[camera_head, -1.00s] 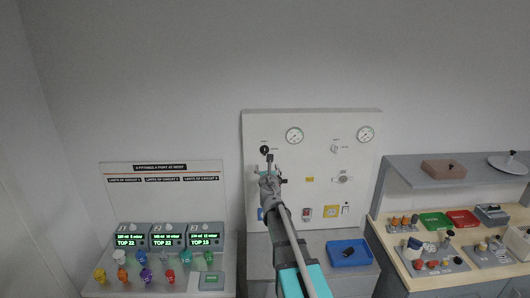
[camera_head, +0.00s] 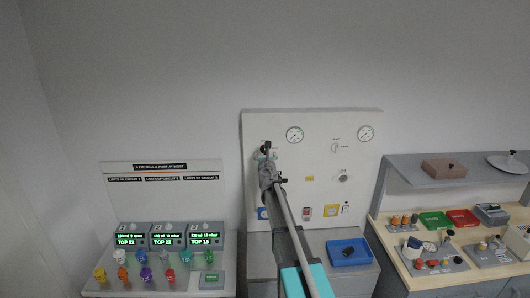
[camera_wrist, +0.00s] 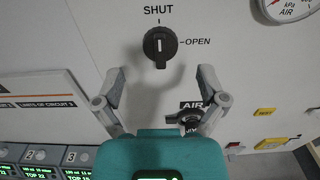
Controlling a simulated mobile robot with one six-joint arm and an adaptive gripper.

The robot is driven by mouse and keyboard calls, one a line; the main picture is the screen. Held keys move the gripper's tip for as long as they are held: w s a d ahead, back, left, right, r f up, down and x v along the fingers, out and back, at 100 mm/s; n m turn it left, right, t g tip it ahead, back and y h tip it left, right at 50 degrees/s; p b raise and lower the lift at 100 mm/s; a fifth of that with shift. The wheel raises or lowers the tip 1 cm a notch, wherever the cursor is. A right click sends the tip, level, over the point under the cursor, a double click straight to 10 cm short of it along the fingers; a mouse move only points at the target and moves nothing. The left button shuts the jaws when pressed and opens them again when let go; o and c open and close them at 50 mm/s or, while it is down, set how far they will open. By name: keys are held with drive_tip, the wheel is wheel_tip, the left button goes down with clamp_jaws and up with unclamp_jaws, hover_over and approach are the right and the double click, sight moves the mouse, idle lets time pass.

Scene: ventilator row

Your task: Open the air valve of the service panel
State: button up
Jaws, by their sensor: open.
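The service panel (camera_head: 315,215) is a pale upright board on the wall. Its air valve (camera_wrist: 160,45) is a round black knob with a white mark, shown in the wrist view between the words SHUT and OPEN. The mark is upright, toward SHUT. An AIR label shows below it. My gripper (camera_wrist: 160,72) is open and empty, its two fingers spread below and to either side of the knob, apart from it. In the head view my gripper (camera_head: 267,150) is in front of the panel's upper left and mostly hides the knob.
Two gauges (camera_head: 294,135) (camera_head: 365,134) sit on the panel's upper part. Another dark knob (camera_wrist: 190,120) is partly behind my right finger. A blue tray (camera_head: 367,259) stands below. A ventilator bench (camera_head: 163,165) is left, a wooden workbench (camera_head: 400,283) right.

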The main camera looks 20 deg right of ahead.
sight(265, 151)
drive_tip(key=shift+x, duration=2.05)
drive_tip(key=c, duration=1.2)
drive_tip(key=shift+o, duration=0.2)
